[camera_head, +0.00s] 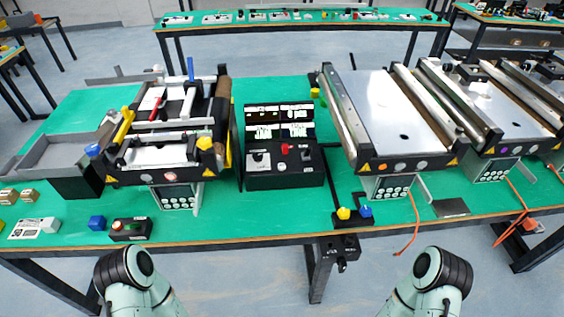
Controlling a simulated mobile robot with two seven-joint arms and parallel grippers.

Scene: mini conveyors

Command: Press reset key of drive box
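Several small boxes with rows of keys stand at the front edges of the conveyors. One keypad box (178,198) is under the left conveyor, a second keypad box (388,187) is under the middle conveyor, and a third keypad box (492,170) is under the right conveyor. Their labels are too small to read, so I cannot tell which is the drive box or which key is reset. Parts of both my arms show at the bottom edge, in front of the table. Neither gripper shows.
A black console (285,168) with a red button and lit displays stands mid-table. Green tabletop (240,218) is free between.

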